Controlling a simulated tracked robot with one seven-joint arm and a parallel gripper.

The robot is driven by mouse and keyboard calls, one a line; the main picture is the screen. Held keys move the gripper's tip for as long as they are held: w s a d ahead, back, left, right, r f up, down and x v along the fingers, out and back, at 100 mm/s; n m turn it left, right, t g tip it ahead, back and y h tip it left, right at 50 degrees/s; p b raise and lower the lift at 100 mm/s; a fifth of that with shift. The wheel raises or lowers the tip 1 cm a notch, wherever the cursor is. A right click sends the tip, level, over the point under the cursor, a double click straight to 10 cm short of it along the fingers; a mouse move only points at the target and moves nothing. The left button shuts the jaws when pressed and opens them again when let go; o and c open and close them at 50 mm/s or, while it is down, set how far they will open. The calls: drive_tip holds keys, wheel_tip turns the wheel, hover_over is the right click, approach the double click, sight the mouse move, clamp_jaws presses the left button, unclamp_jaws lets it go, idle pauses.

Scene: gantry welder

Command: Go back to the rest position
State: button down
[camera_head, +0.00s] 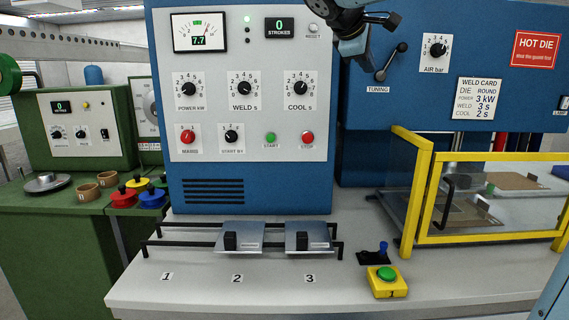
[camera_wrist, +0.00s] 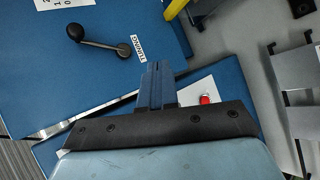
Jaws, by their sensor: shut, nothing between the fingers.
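My gripper (camera_head: 354,46) hangs at the top centre of the head view, in front of the blue welder cabinet (camera_head: 262,196). It is just left of the black tuning crank (camera_head: 391,63) and looks apart from it, though the gap in depth is hard to judge. In the wrist view my gripper (camera_wrist: 158,80) shows its blue fingers together, with nothing between them. The tuning crank (camera_wrist: 100,42) lies to their upper left there. The rest of my arm is mostly out of the head view.
A yellow-framed guard (camera_head: 425,190) stands at the right. Two sliding metal plates (camera_head: 236,238) sit on a black rail at the bench front, near a yellow box with a green button (camera_head: 387,282). A green bench (camera_head: 60,225) with rings and coloured parts is at left.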

drive_tip(key=s+d+f+m+g+y, duration=0.2)
drive_tip(key=s+d+f+m+y, duration=0.2)
drive_tip(key=s+f, duration=2.2)
drive_tip(key=s+m+y, duration=0.1)
drive_tip(key=m+y, duration=0.2)
drive_tip(key=m, duration=0.5)
drive_tip(key=shift+s, duration=0.3)
drive_tip(key=shift+d, duration=0.1)
